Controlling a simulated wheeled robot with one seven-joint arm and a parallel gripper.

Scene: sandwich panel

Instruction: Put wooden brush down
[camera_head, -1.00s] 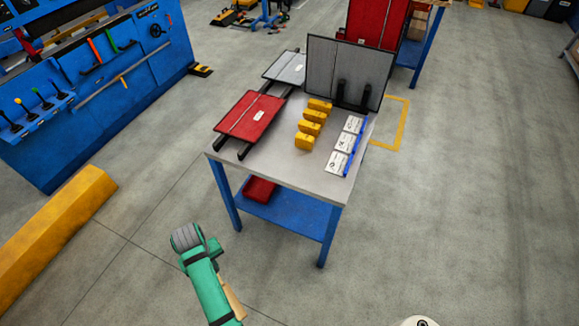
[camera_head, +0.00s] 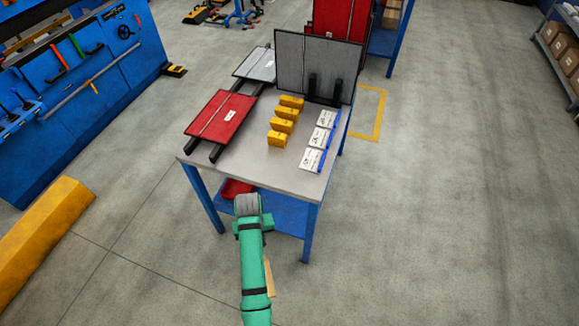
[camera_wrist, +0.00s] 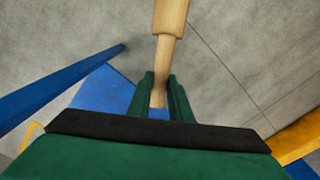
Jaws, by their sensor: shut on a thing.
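The wooden brush (camera_wrist: 170,28) is in my gripper (camera_wrist: 160,88). In the wrist view its pale, rounded wooden handle runs from the top edge down between the two green fingers, which are shut on it. The bristles are not visible. In the head view only a strip of light wood (camera_head: 269,278) shows beside my green arm, and the fingers are hidden. The arm is at the near side of the metal-topped table (camera_head: 255,168), and the brush is apart from the tabletop, in front of it.
The table bears a red panel (camera_head: 222,117), a grey panel (camera_head: 254,63), an upright grey panel (camera_head: 317,65), several yellow blocks (camera_head: 284,125) and white cards (camera_head: 318,137). Its near edge has bare room. A blue lower shelf (camera_head: 285,212) holds a red bin (camera_head: 234,188). A yellow barrier (camera_head: 45,232) lies left.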

